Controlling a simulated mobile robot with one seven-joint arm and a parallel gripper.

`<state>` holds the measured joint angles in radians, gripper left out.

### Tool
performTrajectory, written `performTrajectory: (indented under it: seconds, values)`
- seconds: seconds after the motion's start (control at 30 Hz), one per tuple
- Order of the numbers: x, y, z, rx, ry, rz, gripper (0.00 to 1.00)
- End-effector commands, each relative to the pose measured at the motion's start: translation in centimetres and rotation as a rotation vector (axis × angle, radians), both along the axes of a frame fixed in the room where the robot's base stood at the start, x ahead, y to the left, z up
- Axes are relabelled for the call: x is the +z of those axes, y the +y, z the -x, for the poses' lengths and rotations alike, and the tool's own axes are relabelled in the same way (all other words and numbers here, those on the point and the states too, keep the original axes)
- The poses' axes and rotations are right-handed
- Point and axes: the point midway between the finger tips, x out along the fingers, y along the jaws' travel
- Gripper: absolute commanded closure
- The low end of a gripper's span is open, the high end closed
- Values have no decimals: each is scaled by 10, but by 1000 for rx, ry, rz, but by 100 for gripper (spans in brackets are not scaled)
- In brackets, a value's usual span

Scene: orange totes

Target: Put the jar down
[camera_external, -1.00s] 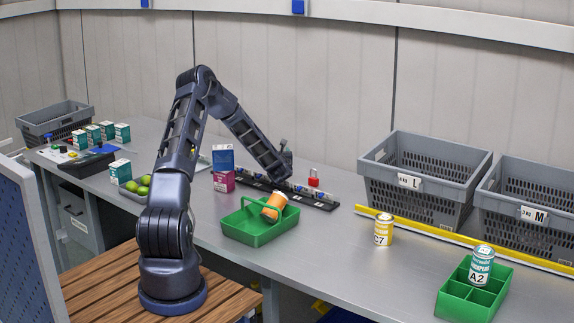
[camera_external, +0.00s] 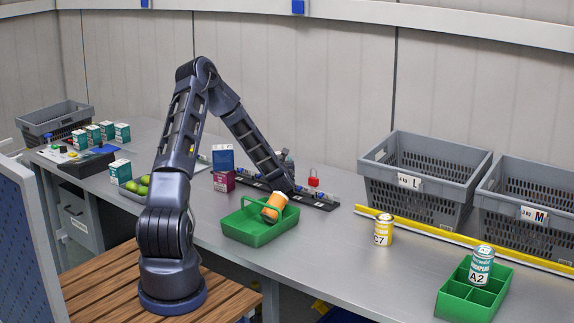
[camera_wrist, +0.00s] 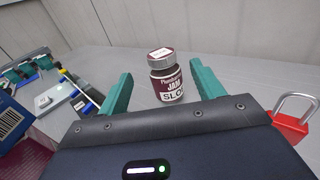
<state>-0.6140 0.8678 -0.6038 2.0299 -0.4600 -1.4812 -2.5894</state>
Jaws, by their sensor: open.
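A dark plum jam jar (camera_wrist: 166,77) with a white-topped lid and a white label stands upright on the grey bench in the wrist view. My gripper (camera_wrist: 163,72) is open, with one teal finger on each side of the jar in the picture. Gaps show between the jar and both fingers. How deep the jar sits between the fingertips is hard to tell. In the outside view my forearm reaches down over the back of the bench (camera_external: 330,245), and the jar cannot be clearly made out there.
A red padlock (camera_wrist: 291,124) is close on the right of my gripper. A black rail (camera_external: 318,205) with small items lies near my arm. A yellow C7 can (camera_external: 383,231) stands farther right.

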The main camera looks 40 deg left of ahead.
Motion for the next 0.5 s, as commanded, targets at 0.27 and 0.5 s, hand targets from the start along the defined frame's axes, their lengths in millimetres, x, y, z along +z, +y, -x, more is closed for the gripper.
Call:
performTrajectory:
  seconds: [0.27, 0.5]
  values:
    - [0, -8, 9, -1, 1, 0, 33]
    - [20, -24, 4, -71, 77, -70, 33]
